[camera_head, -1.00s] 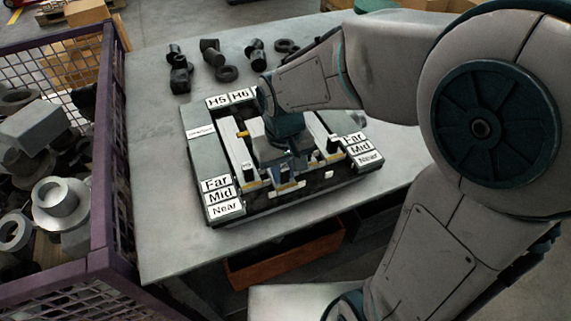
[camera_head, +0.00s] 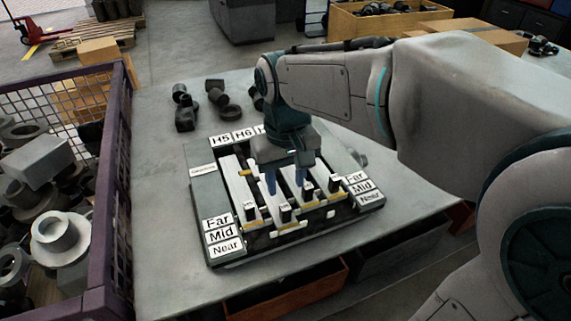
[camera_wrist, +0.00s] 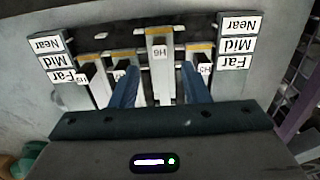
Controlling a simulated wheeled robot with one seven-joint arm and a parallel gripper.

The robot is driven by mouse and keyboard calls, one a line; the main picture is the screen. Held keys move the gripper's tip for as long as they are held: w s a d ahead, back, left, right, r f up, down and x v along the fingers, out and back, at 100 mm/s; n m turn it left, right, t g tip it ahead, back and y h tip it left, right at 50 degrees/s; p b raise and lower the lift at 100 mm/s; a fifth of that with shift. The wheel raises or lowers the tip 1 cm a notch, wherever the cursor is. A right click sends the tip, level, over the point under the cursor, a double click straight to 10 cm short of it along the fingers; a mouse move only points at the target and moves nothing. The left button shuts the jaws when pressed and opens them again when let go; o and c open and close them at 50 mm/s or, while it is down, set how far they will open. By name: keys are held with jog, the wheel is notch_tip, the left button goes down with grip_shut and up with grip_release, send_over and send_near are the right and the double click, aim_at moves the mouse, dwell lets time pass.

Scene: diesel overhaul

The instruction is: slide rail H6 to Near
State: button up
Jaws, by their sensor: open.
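Rail H6 (camera_head: 287,225) is a pale slide with a dark upright block, a small white label and a yellow strip at its front end. It sticks out further to the front than its neighbours, with its end about level with the Near labels (camera_head: 227,248). In the wrist view rail H6 (camera_wrist: 159,52) is in the middle, its label upside down. My gripper (camera_head: 285,181) is open over the fixture. In the wrist view its two blue fingers (camera_wrist: 160,87) stand apart on either side of H6, with nothing held between them.
Rail H5 (camera_head: 251,213) is left of H6, about level with Mid; other rails lie to the right. Far, Mid and Near labels flank the fixture. A purple mesh crate (camera_head: 118,190) of metal parts borders the table's left. Dark fittings (camera_head: 186,117) lie behind the fixture.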

notch_tip(320, 180, up, 4)
jog(key=shift+f, duration=0.2)
dwell(0.4)
jog(key=s+d+f+m+t, duration=0.1)
jog(key=s+d+f+m, duration=0.1)
jog(key=d, duration=0.5)
jog(key=s+d+f+m+t, duration=0.2)
jog(key=s+d+f, duration=0.3)
jog(key=d, duration=0.1)
jog(key=shift+s+d, duration=0.3)
jog(key=shift+d, duration=0.05)
